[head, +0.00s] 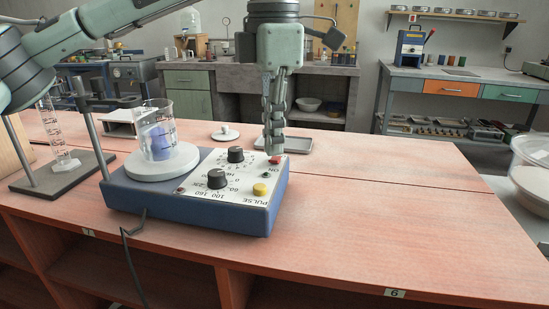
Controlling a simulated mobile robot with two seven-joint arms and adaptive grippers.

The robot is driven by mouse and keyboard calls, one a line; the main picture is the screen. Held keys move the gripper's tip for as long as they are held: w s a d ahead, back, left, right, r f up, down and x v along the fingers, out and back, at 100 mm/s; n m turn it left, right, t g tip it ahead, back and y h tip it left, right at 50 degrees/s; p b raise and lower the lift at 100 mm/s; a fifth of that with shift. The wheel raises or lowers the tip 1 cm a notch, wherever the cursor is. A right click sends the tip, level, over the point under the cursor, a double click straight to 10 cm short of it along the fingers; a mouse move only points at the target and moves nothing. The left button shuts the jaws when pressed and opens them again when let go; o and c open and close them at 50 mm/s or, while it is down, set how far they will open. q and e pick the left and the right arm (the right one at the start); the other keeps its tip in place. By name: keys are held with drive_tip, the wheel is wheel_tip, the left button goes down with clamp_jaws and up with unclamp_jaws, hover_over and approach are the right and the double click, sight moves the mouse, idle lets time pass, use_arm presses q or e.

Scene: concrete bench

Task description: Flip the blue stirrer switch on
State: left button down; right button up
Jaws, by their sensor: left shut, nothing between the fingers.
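The blue stirrer (190,205) stands on the bench, left of the middle, with its white panel facing up. A small red switch (277,160) sits at the panel's far right corner, near the printed "ON". The panel also has two black knobs, a yellow button (260,190) and a small green spot. My left gripper (273,152) points straight down, shut and empty, with its fingertips at the red switch. I cannot tell whether they touch it, and they hide part of it. My right gripper is not in view.
A glass beaker (158,122) with something blue in it stands on the stirrer's white plate (162,165). A stand (60,178) with glassware is at the left. A grey tray (297,144) lies behind the stirrer, and a clear tub (532,165) is at the right edge. The bench right of the stirrer is clear.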

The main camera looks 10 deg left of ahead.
sight(274, 160)
use_arm(q)
drive_tip(key=shift+f+b, duration=0.5)
drive_tip(key=shift+f, duration=0.25)
idle(0.3)
drive_tip(key=shift+r+p, duration=2.65)
drive_tip(key=shift+r, duration=0.95)
